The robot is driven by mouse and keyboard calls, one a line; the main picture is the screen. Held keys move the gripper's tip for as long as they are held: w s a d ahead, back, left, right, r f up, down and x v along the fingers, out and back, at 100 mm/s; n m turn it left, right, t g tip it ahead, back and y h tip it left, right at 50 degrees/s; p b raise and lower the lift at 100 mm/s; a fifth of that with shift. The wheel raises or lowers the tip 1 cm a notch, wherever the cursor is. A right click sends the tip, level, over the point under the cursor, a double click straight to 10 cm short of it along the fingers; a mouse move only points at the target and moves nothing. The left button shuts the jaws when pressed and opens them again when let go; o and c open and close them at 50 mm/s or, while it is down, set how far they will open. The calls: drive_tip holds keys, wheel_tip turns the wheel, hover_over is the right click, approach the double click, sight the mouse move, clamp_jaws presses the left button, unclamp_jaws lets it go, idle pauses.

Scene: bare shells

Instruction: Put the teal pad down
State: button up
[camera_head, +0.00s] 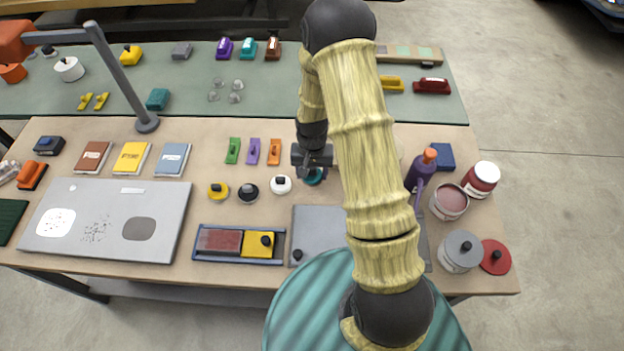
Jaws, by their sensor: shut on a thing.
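The teal pad (315,178) is round and shows just below my gripper (313,166), near the middle of the wooden table (310,134). My gripper is shut on the pad from above. The jaws and arm hide much of it, and I cannot tell whether its underside touches the table. To its left a white round pad (281,186), a black one (248,194) and a yellow one (218,192) stand in a loose row.
Green, purple and orange blocks (274,152) lie behind the row. A grey plate (318,232) and a blue tray (285,246) lie in front. Right of my arm stand a purple bottle (420,172), a red-labelled jar (481,180) and cans (461,252). A lamp-like post (110,65) rises left.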

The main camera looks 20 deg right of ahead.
sight(312, 177)
drive_tip(key=shift+f, duration=0.35)
drive_tip(key=shift+s, duration=0.1)
drive_tip(key=shift+f+p, duration=0.55)
drive_tip(key=shift+f, duration=1.55)
drive_tip(key=shift+f, duration=0.15)
drive_tip(key=o, duration=0.9)
drive_tip(key=shift+o, duration=0.2)
